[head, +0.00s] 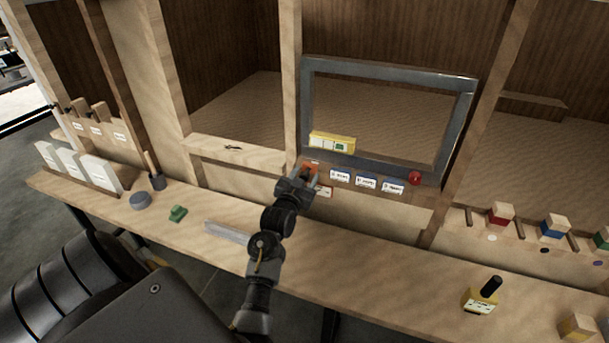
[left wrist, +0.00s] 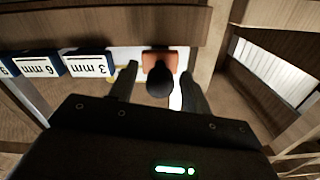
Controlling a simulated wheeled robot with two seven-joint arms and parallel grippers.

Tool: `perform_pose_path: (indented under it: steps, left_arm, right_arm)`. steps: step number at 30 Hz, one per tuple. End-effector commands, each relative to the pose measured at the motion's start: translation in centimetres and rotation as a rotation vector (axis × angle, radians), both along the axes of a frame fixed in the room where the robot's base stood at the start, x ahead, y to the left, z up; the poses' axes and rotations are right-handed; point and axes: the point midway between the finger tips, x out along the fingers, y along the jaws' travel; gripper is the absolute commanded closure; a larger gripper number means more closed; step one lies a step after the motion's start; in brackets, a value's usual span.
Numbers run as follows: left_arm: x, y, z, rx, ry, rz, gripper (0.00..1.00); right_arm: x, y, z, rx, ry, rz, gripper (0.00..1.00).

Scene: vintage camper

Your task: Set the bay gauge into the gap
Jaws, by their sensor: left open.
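My left gripper (head: 308,178) is at the sill below the grey window frame (head: 388,70), by an orange piece (head: 313,168) that shows partly behind it. In the left wrist view, the open fingers (left wrist: 160,90) stand either side of this orange piece (left wrist: 160,57) and its black round knob (left wrist: 160,82). I cannot tell whether they touch it. A yellow block with a black handle (head: 481,299) stands upright on the counter at the right. I cannot tell which piece is the bay gauge or make out the gap. My right gripper is not in view.
Labelled blocks, one marked 3 mm (left wrist: 90,65), stand beside the orange piece. A yellow level (head: 332,142) rests on the window frame's lower edge, with a red knob (head: 415,178) to its right. A green piece (head: 178,213) and grey bar (head: 228,232) lie on the counter (head: 380,265).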

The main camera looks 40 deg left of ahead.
Motion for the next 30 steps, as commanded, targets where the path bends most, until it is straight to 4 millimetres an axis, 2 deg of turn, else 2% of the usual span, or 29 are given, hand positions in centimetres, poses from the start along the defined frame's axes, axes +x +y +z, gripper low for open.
perform_pose_path:
  steps: [7, 8, 18, 24, 30]
  left_arm:
    - [0.1, 0.0, 0.0, 0.0, 0.0, 0.0, 0.52]
    - [0.1, 0.0, 0.0, 0.0, 0.0, 0.0, 0.54]
    - [0.1, 0.0, 0.0, -0.001, 0.0, 0.0, 0.99]
    - [0.3, 0.1, -0.1, -0.001, -0.001, 0.0, 1.0]
    - [3.3, 1.1, -0.2, 0.0, -0.003, -0.003, 1.0]
  right_arm:
    - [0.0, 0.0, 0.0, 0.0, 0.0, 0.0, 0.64]
    - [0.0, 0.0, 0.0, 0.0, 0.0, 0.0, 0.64]
    - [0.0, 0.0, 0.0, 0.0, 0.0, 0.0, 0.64]
    - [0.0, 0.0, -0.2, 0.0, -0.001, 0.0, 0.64]
    - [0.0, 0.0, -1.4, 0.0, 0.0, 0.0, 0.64]
